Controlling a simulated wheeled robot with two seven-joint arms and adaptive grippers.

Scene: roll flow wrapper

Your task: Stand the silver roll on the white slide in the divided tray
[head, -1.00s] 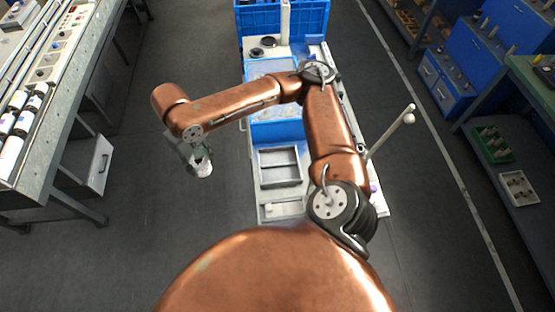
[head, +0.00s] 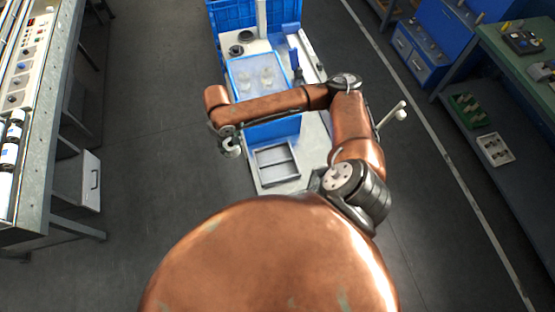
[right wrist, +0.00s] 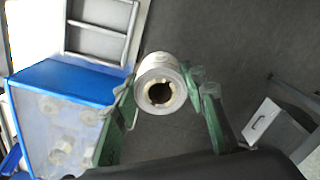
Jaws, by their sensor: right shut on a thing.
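My right gripper (head: 229,149) is shut on a pale silver-grey roll (head: 232,146) and holds it in the air, left of the workbench. In the right wrist view the roll (right wrist: 160,82) shows its hollow core end-on between the green fingers (right wrist: 162,98). The grey divided tray (head: 278,165) lies on the bench to the right of the gripper; its compartments look empty. The tray (right wrist: 98,28) is also at the top left of the right wrist view. I cannot make out the white slide for certain. My left gripper is not in view.
A blue bin (head: 272,133) with several clear-looking rolls stands just beyond the tray. A taller blue crate (head: 230,12) stands at the far end. A white post with a knob (head: 392,115) rises right of my arm.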

